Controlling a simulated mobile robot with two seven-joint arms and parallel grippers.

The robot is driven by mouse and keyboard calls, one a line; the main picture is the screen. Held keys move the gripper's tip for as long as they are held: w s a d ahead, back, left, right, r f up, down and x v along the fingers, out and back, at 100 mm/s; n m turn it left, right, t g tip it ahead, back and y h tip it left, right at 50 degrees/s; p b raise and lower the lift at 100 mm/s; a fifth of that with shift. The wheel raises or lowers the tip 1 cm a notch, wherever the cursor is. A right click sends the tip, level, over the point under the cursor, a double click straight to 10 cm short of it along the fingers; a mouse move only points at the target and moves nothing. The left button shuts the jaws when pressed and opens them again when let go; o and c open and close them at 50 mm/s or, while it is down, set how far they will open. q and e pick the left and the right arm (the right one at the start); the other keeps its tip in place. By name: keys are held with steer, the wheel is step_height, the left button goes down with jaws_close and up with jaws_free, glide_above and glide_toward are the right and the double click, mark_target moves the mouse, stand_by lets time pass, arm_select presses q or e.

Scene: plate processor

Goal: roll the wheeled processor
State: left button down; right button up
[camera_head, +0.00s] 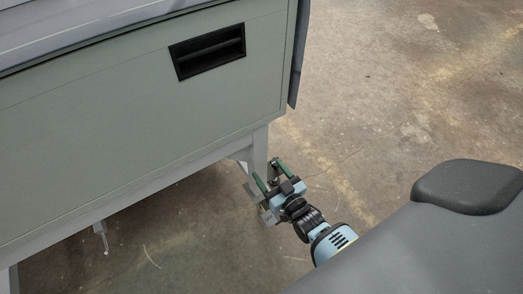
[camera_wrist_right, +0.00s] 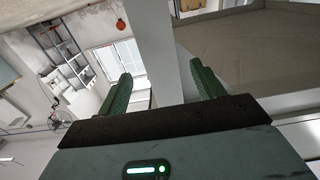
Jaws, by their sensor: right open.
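The wheeled processor (camera_head: 120,105) is a large grey-green cabinet on pale legs, filling the left of the head view. Its near corner leg (camera_head: 260,146) is at the right end. My right gripper (camera_head: 269,173) is open, with green fingers pointing toward the lower part of this leg. In the right wrist view, the pale leg (camera_wrist_right: 163,50) shows in the gap between the two open fingers (camera_wrist_right: 163,88). I cannot tell whether the fingertips reach around it. The leg's lower end is partly hidden by the gripper. My left gripper is out of view.
A black recessed handle (camera_head: 208,51) is on the cabinet's side. A small caster or foot (camera_head: 101,236) hangs under it at the lower left. The concrete floor (camera_head: 400,75) to the right is bare. The wrist view shows a window (camera_wrist_right: 122,62) and a shelf rack (camera_wrist_right: 68,50) beyond.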

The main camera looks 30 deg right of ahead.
mark_target(261, 162)
steer(key=w+b, duration=0.2)
steer(key=w, duration=0.4)
steer(key=shift+a+f, duration=0.1)
steer(key=shift+a, duration=0.05)
steer(key=shift+w, duration=0.9)
